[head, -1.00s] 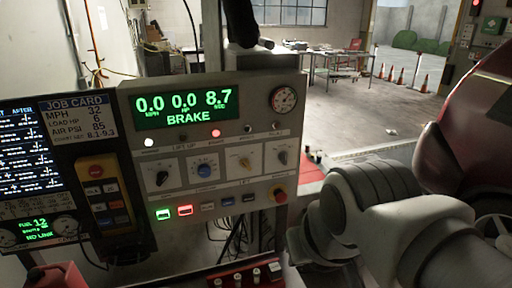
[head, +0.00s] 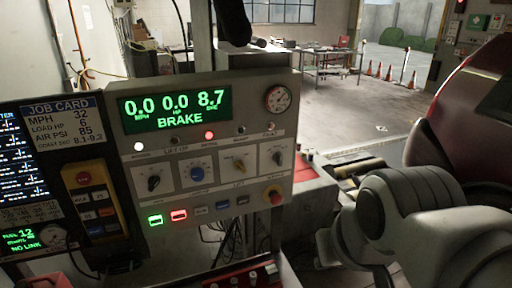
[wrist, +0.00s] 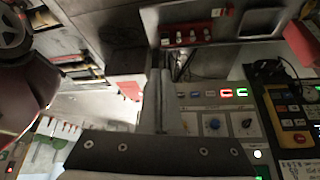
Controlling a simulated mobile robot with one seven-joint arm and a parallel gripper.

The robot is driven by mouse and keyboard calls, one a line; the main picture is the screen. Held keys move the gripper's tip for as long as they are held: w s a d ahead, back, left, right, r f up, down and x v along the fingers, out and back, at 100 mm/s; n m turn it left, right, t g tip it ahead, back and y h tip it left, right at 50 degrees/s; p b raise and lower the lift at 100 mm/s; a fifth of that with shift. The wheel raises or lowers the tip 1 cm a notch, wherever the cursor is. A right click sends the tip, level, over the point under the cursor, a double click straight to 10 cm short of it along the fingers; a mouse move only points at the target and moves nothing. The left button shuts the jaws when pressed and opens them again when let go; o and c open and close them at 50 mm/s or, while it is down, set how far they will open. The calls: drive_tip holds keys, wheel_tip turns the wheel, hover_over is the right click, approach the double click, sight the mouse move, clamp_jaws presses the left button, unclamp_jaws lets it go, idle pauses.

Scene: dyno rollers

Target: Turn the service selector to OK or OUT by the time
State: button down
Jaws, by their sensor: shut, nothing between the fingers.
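The grey control panel (head: 215,208) stands in the middle of the head view. It carries a row of knobs: a black one (head: 154,183), a blue one (head: 197,174), a yellow one (head: 239,166) and a black one (head: 278,158). Their labels are too small to read, so I cannot tell which is the service selector. The green display (head: 175,109) reads 0.0 MPH, 0.0 HP, 8.7 and BRAKE.
A job card (head: 62,122) lists MPH 32, load 6, air 85, coast 8.1-9.3. A yellow pendant (head: 93,203) hangs left of the panel, and a red emergency button (head: 275,196) sits at its lower right. A dark red vehicle (head: 455,125) stands at the right.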

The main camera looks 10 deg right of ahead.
drive_tip(key=c, duration=1.4)
unclamp_jaws()
drive_tip(key=o, duration=0.5)
drive_tip(key=w+d+b, duration=0.1)
drive_tip(key=w+d+f+t+b, duration=0.1)
drive_tip(key=w, duration=0.1)
drive_tip(key=w+d+t+h+b, duration=0.1)
drive_tip(key=shift+w+d+f+m, duration=0.15)
drive_tip(key=shift+w+f+m, duration=0.15)
drive_tip(key=shift+w+m, duration=0.1)
drive_tip(key=n+t+y+b, duration=0.4)
drive_tip(key=t+y+b, duration=0.2)
drive_tip(key=t+b, duration=0.5)
approach(281, 158)
drive_tip(key=shift+g, duration=0.6)
drive_tip(key=b+x, duration=0.1)
drive_tip(key=x, duration=0.2)
drive_tip(key=b+x, duration=0.1)
drive_tip(key=x, duration=0.2)
drive_tip(key=r+b+x, duration=0.1)
drive_tip(key=x, duration=0.2)
drive_tip(key=shift+w, duration=0.15)
clamp_jaws()
